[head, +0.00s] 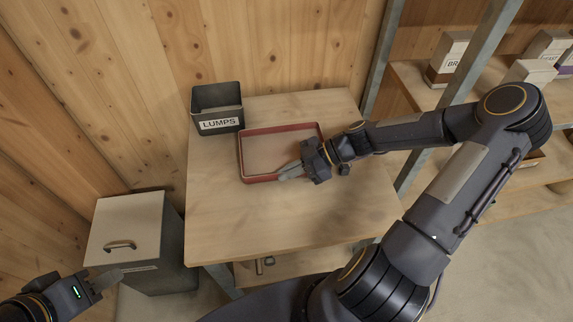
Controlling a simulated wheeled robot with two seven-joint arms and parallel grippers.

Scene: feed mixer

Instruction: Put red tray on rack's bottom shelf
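The red tray (262,178) lies flat on the wooden table, with a red rim and a pale inside that looks empty. My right gripper (287,171) reaches in from the right to the tray's front right part. Its fingers are close together at the rim; whether they grip it is unclear. My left gripper (108,280) is low at the left, away from the tray, beside the lidded bin; its finger gap cannot be made out. The rack (413,85) stands at the right with metal posts and wooden shelves. My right arm hides part of its lower shelf (500,205).
A dark bin labelled LUMPS (217,108) stands at the table's back left, close to the tray. The wooden table (290,225) is clear in front. A lidded bin (130,232) stands on the floor at left. Boxes (447,60) occupy the rack's upper shelf.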

